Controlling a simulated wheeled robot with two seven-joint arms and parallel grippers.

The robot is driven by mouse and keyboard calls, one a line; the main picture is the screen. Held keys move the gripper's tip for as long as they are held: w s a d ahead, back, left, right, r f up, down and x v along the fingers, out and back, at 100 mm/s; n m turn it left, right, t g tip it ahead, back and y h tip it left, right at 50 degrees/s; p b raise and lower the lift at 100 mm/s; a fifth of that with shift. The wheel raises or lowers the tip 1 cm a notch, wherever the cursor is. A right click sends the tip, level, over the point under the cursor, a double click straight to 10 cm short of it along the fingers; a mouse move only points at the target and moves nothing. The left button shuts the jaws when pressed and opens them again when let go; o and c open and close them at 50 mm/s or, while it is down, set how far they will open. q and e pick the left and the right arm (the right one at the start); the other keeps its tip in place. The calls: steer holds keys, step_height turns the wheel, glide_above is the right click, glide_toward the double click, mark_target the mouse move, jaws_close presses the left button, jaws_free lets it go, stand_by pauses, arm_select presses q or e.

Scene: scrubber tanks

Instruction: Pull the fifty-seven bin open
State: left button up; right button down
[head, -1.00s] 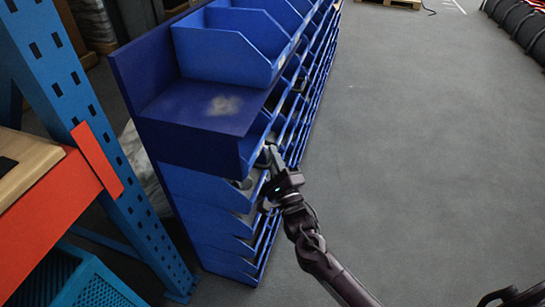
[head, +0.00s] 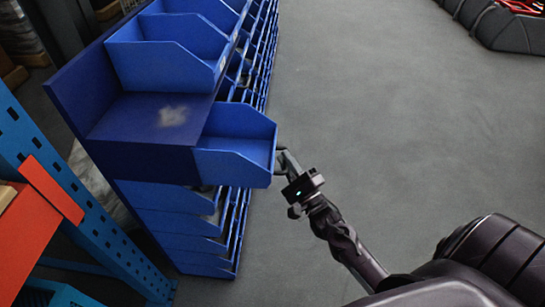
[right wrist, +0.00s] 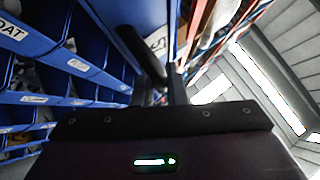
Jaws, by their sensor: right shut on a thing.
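My left gripper is not in view.
Other blue bins (head: 165,62) stand on the rack beyond and below. A blue upright (head: 85,205) with an orange beam (head: 50,190) stands at the left. Open grey floor (head: 360,110) lies to the right. A dark barrier (head: 505,25) is at the far right.

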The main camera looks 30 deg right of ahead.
steer(key=shift+s+d+f, duration=0.1)
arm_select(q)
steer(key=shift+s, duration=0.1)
arm_select(e)
steer(key=c, duration=1.7)
jaws_free()
steer(key=shift+c, duration=0.2)
steer(key=shift+s, duration=0.1)
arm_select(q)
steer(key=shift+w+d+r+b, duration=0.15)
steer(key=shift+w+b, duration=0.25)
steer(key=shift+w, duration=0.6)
arm_select(e)
steer(key=v, duration=0.7)
steer(key=shift+s, duration=0.35)
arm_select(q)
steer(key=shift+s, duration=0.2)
